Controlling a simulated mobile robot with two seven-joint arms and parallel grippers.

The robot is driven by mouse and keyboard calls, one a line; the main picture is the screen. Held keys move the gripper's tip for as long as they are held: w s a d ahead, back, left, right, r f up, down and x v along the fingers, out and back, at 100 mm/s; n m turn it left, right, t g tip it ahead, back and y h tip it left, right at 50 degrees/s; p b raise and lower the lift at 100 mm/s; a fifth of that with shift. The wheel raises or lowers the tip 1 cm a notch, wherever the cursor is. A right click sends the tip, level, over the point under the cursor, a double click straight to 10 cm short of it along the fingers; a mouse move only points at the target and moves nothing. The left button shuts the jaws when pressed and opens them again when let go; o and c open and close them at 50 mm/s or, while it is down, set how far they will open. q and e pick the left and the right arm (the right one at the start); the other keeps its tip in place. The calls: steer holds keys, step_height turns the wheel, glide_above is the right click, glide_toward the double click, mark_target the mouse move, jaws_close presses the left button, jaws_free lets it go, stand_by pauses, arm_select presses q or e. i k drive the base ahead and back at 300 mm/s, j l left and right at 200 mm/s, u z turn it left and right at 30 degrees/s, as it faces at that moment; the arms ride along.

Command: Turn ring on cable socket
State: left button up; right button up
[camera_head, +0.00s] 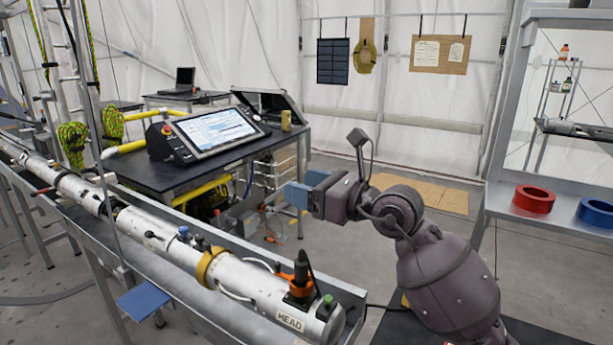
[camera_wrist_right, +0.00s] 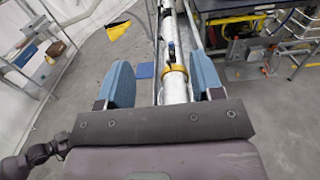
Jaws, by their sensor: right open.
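A white cylindrical tube (camera_head: 183,256) marked HEAD lies along a metal trough. A black cable socket (camera_head: 302,266) with an orange ring (camera_head: 299,288) at its base stands upright on the tube near its HEAD end. My right gripper (camera_head: 303,187) is open and empty, in the air above and beyond the socket, apart from it. In the right wrist view the tube (camera_wrist_right: 177,90) runs between the blue finger pads of my right gripper (camera_wrist_right: 163,78). The socket and orange ring cannot be made out there. My left gripper is not in view.
A yellow band (camera_head: 207,267) circles the tube left of the socket. The metal trough (camera_head: 95,255) flanks it. A dark table with a control screen (camera_head: 215,130) stands behind. A shelf at right holds a red ring (camera_head: 533,199) and a blue ring (camera_head: 596,212).

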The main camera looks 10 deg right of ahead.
mark_target(298, 292)
steer(key=k+j, duration=0.15)
steer(key=k, duration=0.35)
steer(key=k+j, duration=0.15)
steer(key=k, duration=0.35)
